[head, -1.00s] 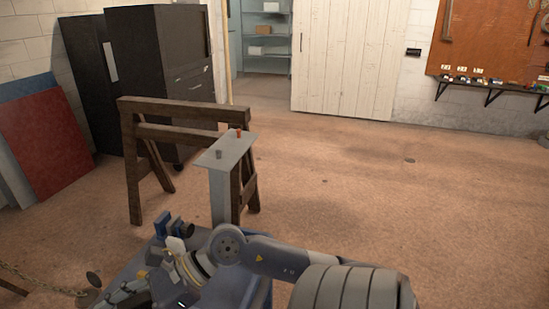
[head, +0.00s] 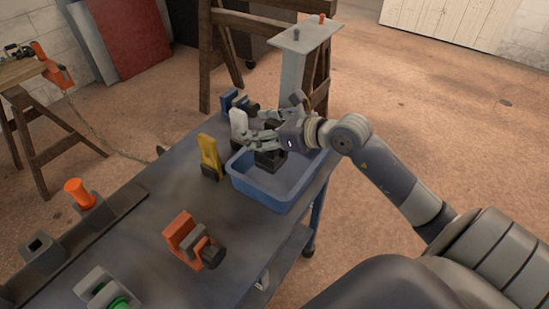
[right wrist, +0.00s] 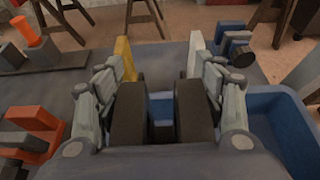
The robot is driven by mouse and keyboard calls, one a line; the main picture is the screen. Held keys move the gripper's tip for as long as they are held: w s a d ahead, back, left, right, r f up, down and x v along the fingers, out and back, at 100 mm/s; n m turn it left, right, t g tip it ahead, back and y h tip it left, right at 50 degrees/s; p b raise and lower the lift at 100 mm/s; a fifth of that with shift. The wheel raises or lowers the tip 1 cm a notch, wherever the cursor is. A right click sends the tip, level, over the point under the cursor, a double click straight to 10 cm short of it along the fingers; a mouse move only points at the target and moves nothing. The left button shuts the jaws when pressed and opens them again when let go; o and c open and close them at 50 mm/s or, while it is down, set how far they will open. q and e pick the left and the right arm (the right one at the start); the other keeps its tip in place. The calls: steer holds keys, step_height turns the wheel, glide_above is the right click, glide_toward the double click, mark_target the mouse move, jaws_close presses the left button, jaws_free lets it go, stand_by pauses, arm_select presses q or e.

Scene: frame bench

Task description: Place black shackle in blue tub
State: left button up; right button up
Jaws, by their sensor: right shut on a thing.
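The blue tub (head: 262,197) stands on the far right part of the grey bench; its wall also shows in the right wrist view (right wrist: 290,125). My right gripper (head: 262,142) is over the tub, shut on the black shackle (head: 270,160). The shackle hangs below the fingers, within the tub's outline in the head view. I cannot tell whether it touches the tub floor. In the right wrist view, the gripper (right wrist: 160,115) shows its two dark pads with a dark part of the shackle (right wrist: 163,133) between them. My left gripper is not in view.
On the bench stand a yellow piece (head: 209,155), a white piece (head: 238,125), a blue clamp-like item (head: 229,102) and an orange one (head: 182,236). An orange peg (head: 78,192) stands in a grey block.

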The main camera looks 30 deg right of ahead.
step_height(320, 180, down, 8)
stand_by(0.5)
steer(key=o, duration=1.7)
steer(key=shift+f, duration=0.1)
steer(key=shift+c, duration=0.2)
steer(key=b+v, duration=0.1)
steer(key=v, duration=1.1)
steer(key=shift+b, duration=0.4)
